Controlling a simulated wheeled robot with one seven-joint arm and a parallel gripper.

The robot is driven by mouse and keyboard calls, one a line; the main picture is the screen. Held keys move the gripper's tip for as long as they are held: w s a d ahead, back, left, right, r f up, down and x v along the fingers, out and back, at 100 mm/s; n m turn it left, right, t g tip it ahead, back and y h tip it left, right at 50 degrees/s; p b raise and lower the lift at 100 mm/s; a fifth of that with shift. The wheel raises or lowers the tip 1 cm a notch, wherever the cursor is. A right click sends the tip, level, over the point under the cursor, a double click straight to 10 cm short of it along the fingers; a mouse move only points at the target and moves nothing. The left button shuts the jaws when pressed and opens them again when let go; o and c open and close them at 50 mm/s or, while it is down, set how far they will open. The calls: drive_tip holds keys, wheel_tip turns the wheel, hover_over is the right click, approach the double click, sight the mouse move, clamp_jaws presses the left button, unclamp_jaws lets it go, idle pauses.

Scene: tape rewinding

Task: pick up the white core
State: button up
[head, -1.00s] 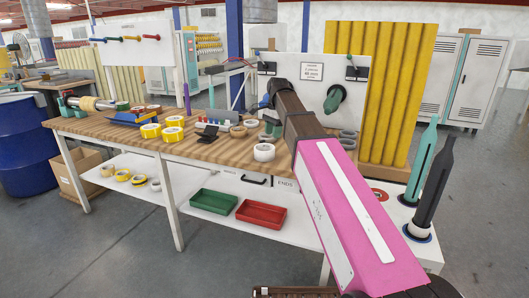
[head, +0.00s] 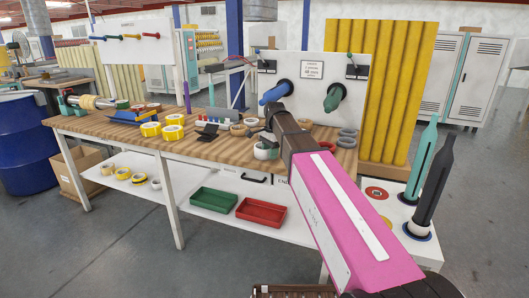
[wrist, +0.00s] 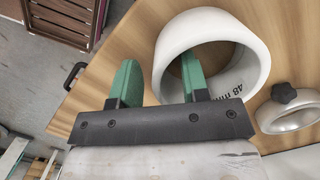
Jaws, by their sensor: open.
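The white core (wrist: 240,60) is a wide ring with "48 mm" printed inside. It stands on the wooden table and fills the upper middle of the wrist view. In the head view the core (head: 265,154) sits near the table's front edge, partly covered by my gripper (head: 268,141). In the wrist view my gripper (wrist: 156,60) is open with two green fingers. The left finger is outside the ring and the right finger appears inside its hole, with the near left wall between them. Whether either finger touches the wall cannot be told.
A pale ring with a dark knob (wrist: 290,112) lies right of the core. Yellow tape rolls (head: 173,132) and a dark stand (head: 207,131) are to the left on the table. Blue (head: 276,93) and green (head: 334,97) spindles stick out from a white panel behind.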

clamp_jaws()
drive_tip(key=shift+r, duration=0.15)
